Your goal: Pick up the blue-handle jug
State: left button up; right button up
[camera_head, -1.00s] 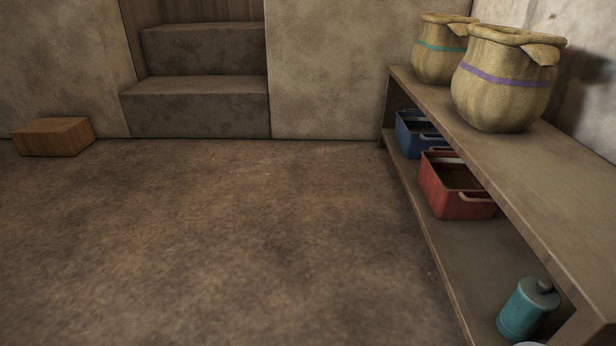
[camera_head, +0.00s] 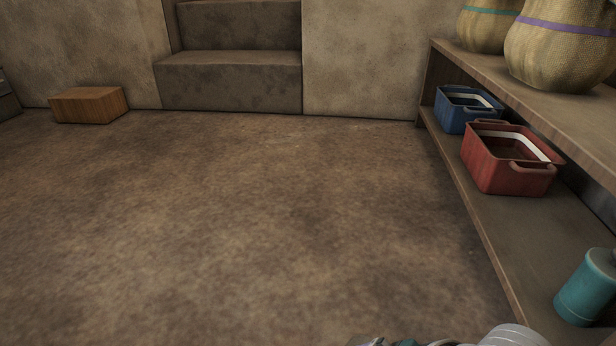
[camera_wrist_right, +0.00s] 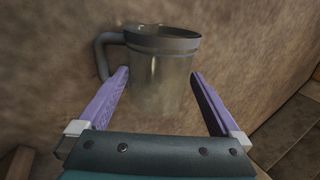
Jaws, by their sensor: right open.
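In the right wrist view a grey jug (camera_wrist_right: 162,85) with a dull blue-grey handle (camera_wrist_right: 104,55) on its left and a rim band of similar colour is close in front of my right gripper. My right gripper (camera_wrist_right: 159,76) is open, with one purple finger on each side of the jug's body. I cannot tell whether either finger touches it. I cannot make out the jug in the head view. My left gripper is not in view.
In the head view a shelf unit at right holds a blue bin (camera_head: 455,118), a red bin (camera_head: 505,178) and a teal canister (camera_head: 585,290), with two sacks on top. A wooden block (camera_head: 88,105) lies near the steps (camera_head: 228,80). The middle floor is clear.

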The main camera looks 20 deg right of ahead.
jog(key=shift+d, duration=0.3)
jog(key=shift+f, duration=0.1)
jog(key=shift+a+f, duration=0.15)
jog(key=shift+a, duration=0.05)
grip_shut()
dwell(0.8)
jog(key=shift+d, duration=0.1)
